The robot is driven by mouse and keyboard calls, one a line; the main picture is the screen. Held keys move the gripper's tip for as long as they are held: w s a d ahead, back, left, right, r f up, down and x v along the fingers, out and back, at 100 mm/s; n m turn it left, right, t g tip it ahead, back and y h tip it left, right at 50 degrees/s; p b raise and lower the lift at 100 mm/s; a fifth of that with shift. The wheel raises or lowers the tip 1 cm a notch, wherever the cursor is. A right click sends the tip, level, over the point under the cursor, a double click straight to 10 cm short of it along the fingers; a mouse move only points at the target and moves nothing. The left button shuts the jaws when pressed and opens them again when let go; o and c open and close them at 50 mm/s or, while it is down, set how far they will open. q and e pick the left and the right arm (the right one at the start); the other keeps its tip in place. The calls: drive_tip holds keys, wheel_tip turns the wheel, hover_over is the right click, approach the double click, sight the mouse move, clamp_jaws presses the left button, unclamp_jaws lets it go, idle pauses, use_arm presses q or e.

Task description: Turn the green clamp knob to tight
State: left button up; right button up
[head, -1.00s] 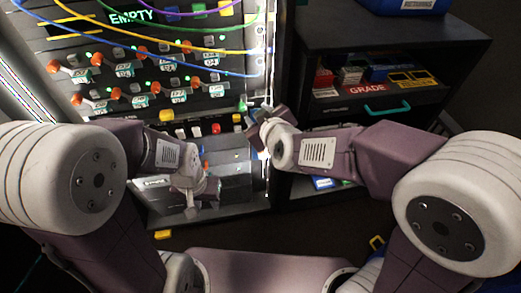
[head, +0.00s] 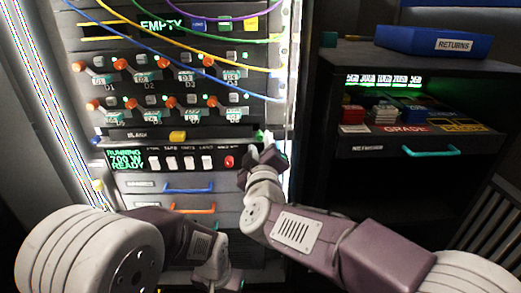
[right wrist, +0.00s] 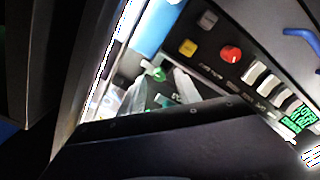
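The green clamp knob (head: 259,135) is small and sits at the right edge of the rack, right of the red button. In the right wrist view the green knob (right wrist: 154,71) shows just beyond the fingertips, on the dark panel. My right gripper (head: 262,152) is just below the knob. Its two pale fingers (right wrist: 160,78) are spread, with a gap between them and the knob near the gap; I cannot tell whether they touch it. My left gripper (head: 220,279) hangs low in front of the rack, and its fingers are unclear.
A red button (head: 229,161) and several white switches (head: 188,163) lie left of my right gripper. A display (head: 126,160) reads "RUNNING 700 W READY". Cables cross the upper rack. A dark cabinet (head: 350,152) with a blue returns bin (head: 430,41) stands right.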

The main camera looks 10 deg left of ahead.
drive_tip(key=shift+x, duration=1.05)
clamp_jaws()
